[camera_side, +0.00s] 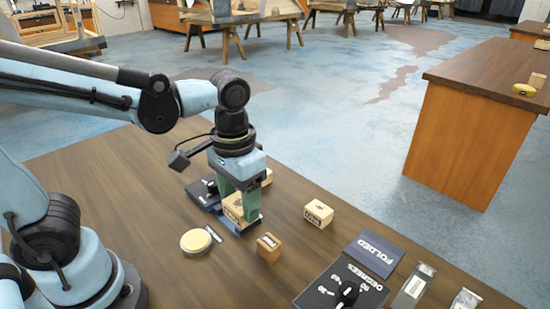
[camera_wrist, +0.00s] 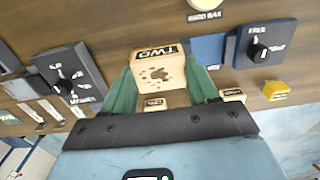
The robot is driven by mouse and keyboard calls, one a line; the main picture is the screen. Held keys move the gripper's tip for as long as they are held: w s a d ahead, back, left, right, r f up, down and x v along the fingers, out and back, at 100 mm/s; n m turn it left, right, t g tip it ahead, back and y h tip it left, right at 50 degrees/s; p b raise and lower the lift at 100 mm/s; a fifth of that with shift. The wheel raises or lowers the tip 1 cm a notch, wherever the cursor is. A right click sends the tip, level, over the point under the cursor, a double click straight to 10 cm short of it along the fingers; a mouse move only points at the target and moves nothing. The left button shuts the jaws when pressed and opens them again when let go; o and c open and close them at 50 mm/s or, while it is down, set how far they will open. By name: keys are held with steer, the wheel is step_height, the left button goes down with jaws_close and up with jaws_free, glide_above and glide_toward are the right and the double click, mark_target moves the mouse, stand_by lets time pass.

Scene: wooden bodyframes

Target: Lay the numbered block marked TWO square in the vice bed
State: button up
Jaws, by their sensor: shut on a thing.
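The wooden block marked TWO (camera_wrist: 158,72) is held between the green fingers of my gripper (camera_side: 240,208). In the side view the held block (camera_side: 232,210) shows low over the table. The wrist view shows its dark TWO label and a dark splotch on its face. The blue vice bed (camera_wrist: 205,50) lies just right of the block in the wrist view, beside a dark dial panel (camera_wrist: 265,45) marked FREE. In the side view the gripper hides most of the bed. I cannot tell whether the block touches the bed.
Loose wooden blocks stand nearby, one front (camera_side: 269,248), one right (camera_side: 318,213), one behind the gripper (camera_side: 267,178). A round hard wax tin (camera_side: 195,241) lies left of the front block. Bare table lies between.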

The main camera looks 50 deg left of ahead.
steer(key=w+a+f, duration=0.1)
steer(key=a+f, duration=0.1)
steer(key=a, duration=0.1)
steer(key=w+a+f, duration=0.3)
steer(key=a+f, duration=0.1)
steer(key=a, duration=0.1)
steer(key=shift+w+a, duration=0.3)
steer(key=shift+a, duration=0.05)
steer(key=shift+f, duration=2)
steer(key=shift+f, duration=0.25)
steer(key=o, duration=1.1)
steer(key=shift+w, duration=0.1)
step_height(320, 180, up, 12)
steer(key=shift+r, duration=0.15)
steer(key=s+t, duration=0.1)
steer(key=t, duration=0.1)
steer(key=d+t, duration=0.1)
steer(key=t, duration=0.1)
steer(key=s+t, duration=0.1)
steer(key=t, duration=0.2)
steer(key=shift+s+d, duration=0.3)
steer(key=shift+d, duration=0.05)
